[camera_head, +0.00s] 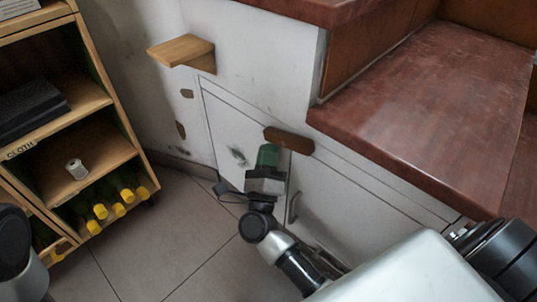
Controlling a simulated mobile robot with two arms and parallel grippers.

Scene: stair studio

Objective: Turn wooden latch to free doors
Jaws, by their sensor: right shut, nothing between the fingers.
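The wooden latch (289,140) is a dark brown bar on the white panel under the stairs, lying nearly level with a slight tilt down to the right. It spans the seam near the upper edge of the two white doors, the left door (222,126) and the right door (345,215). My right gripper (267,156) is shut and empty, with its greenish tip just below the latch's left part. I cannot tell whether it touches the latch. The gripper hides part of the left door and the seam. My left gripper is not in view.
A small wooden shelf (182,51) juts from the white wall above the left door. A wooden shelf unit (107,91) with yellow-capped bottles stands at left. Reddish-brown stair treads (420,105) overhang the right door. A grey handle (293,207) is on the right door. Tiled floor (150,245) is clear between.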

